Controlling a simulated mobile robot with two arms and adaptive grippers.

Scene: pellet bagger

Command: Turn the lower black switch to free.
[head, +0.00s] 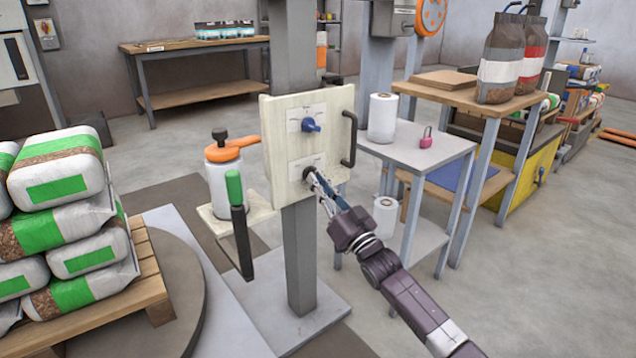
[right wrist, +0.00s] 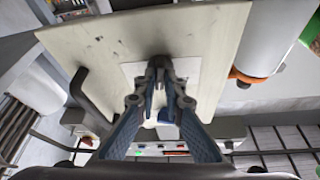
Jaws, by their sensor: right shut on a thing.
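The cream panel (head: 275,135) stands on a grey post and carries two switches. The upper switch is blue (head: 311,125). The lower black switch (head: 307,172) sits below it on a white label plate, mostly hidden behind the fingertips. My right gripper (head: 314,180) reaches in from the lower right and is shut on the lower black switch. In the right wrist view the fingers (right wrist: 161,80) close around the dark knob in front of the white plate. The label markings and the knob's exact angle are too small to read. My left gripper is not in view.
A black handle (head: 349,138) sticks out on the panel's right side. A green-gripped lever (head: 235,188) and a white canister with an orange top (head: 222,170) stand to its left. A grey table (head: 440,150) with a white roll is close on the right.

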